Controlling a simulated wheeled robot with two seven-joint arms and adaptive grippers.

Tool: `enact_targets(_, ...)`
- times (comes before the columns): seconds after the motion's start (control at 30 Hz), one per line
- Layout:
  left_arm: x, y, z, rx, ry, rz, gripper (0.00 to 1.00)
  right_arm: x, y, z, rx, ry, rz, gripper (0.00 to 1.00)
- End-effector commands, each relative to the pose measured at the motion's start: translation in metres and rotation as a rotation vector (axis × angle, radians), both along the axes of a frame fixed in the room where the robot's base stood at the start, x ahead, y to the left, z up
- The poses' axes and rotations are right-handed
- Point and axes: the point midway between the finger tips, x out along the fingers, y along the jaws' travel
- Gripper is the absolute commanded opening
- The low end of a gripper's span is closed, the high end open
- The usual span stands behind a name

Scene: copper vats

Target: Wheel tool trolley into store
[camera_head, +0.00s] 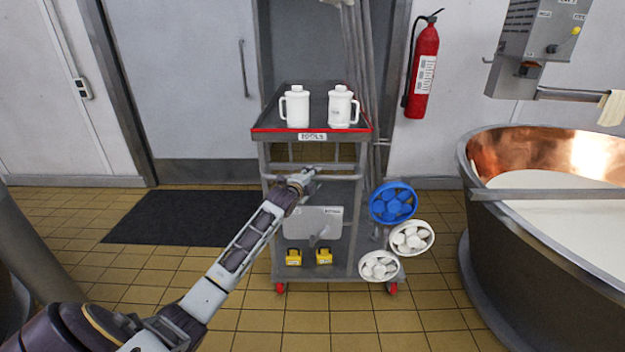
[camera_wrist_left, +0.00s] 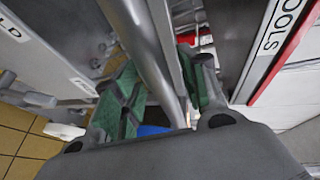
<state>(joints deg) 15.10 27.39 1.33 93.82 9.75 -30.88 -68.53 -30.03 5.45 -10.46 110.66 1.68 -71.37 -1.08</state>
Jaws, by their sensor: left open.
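The grey tool trolley (camera_head: 345,157) stands upright in the middle of the head view, with a red-edged top tray and red castors on the tiles. Its label, reading TOOLS, also shows in the left wrist view (camera_wrist_left: 275,30). Two white jugs (camera_head: 297,108) (camera_head: 340,107) stand on the top. My left gripper (camera_head: 312,173) is in front of the trolley, below its top tray. In the left wrist view its green-padded fingers (camera_wrist_left: 165,95) are open, with a grey bar (camera_wrist_left: 140,40) running between them. I cannot tell whether they touch it. My right gripper is out of view.
A grey door (camera_head: 180,80) and dark mat (camera_head: 180,217) are left of the trolley. Blue and white round-headed tools (camera_head: 393,202) hang at its right side. A copper-lined vat (camera_head: 500,240) stands at right; a fire extinguisher (camera_head: 424,75) hangs behind. Tiles in front are clear.

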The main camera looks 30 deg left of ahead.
Motion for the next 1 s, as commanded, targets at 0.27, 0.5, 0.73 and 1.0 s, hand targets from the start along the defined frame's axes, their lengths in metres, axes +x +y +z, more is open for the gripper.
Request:
enact_targets(0.27,0.0033,0.0000,-0.0007,0.000,0.000,-0.001,0.42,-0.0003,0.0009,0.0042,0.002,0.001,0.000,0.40)
enact_targets(0.5,0.0032,0.0000,-0.0005,0.000,0.000,-0.001,0.32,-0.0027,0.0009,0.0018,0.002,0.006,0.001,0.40)
enact_targets(0.73,0.0031,0.0001,-0.0007,0.000,0.000,-0.001,0.03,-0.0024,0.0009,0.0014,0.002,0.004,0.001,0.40)
enact_targets(1.0,0.0031,0.0000,-0.0011,0.000,0.001,0.000,0.00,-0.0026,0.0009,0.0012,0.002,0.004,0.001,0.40)
